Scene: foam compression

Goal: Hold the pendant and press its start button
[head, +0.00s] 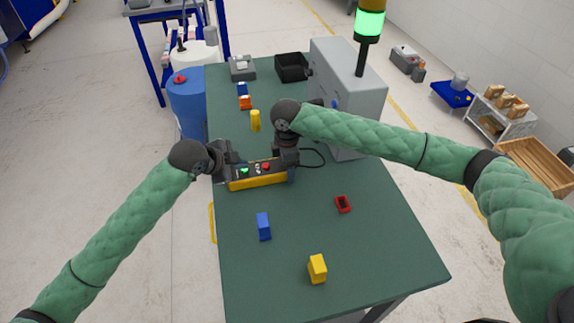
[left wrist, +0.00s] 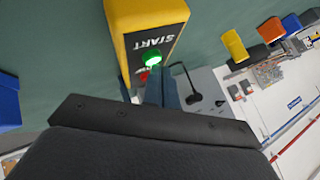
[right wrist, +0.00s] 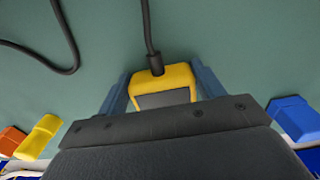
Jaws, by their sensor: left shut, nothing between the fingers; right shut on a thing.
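The yellow pendant (head: 258,183) with a black face lies across the green table in the head view. My right gripper (head: 291,165) is shut on its right, cable end. The right wrist view shows blue fingers on both sides of the pendant's yellow end (right wrist: 163,76). The green start button (left wrist: 151,60), beside the word START, shows in the left wrist view and near the pendant's left end in the head view (head: 244,170). My left gripper (left wrist: 160,88) is shut and empty, fingertips right by the button. I cannot tell whether they touch it.
A grey machine (head: 350,85) with a green-lit stack light (head: 369,25) stands beyond my right arm. A blue block (head: 263,226), a yellow block (head: 317,268) and a red part (head: 343,204) lie on the near table. The pendant's black cable (right wrist: 148,35) runs off its end.

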